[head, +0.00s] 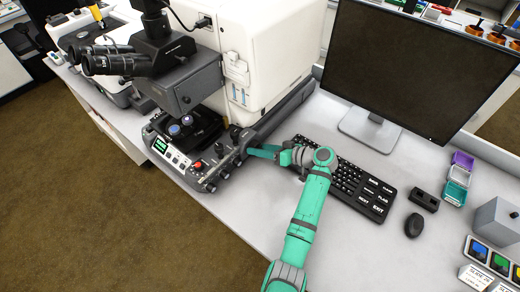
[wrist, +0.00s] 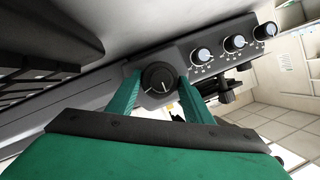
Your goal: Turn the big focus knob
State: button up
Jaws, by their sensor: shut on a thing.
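The big focus knob (wrist: 159,78) is a dark round knob with a white mark on its face, on the side of the microscope base. It sits between the two green fingers of my gripper (wrist: 158,84) in the wrist view. The fingers are shut on it, one on each side. In the head view my gripper (head: 250,150) reaches left from the green arm to the right side of the microscope (head: 190,85). There the knob is mostly hidden by the fingers and too small to make out clearly.
Three smaller silver-faced knobs (wrist: 234,43) sit in a row beside the big knob. A black keyboard (head: 345,185) lies under and right of my arm. A monitor (head: 395,65) stands behind it. A mouse (head: 414,225) and small trays (head: 457,180) are at the right.

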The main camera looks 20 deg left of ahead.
jog(key=shift+w+m+g+y, duration=0.1)
jog(key=shift+m+g+y, duration=0.25)
jog(key=shift+m, duration=0.35)
jog(key=o, duration=1)
jog(key=shift+o, duration=0.2)
jog(key=shift+d, duration=0.15)
jog(key=v, duration=1)
jog(key=shift+d+r, duration=0.2)
jog(key=shift+d, duration=0.05)
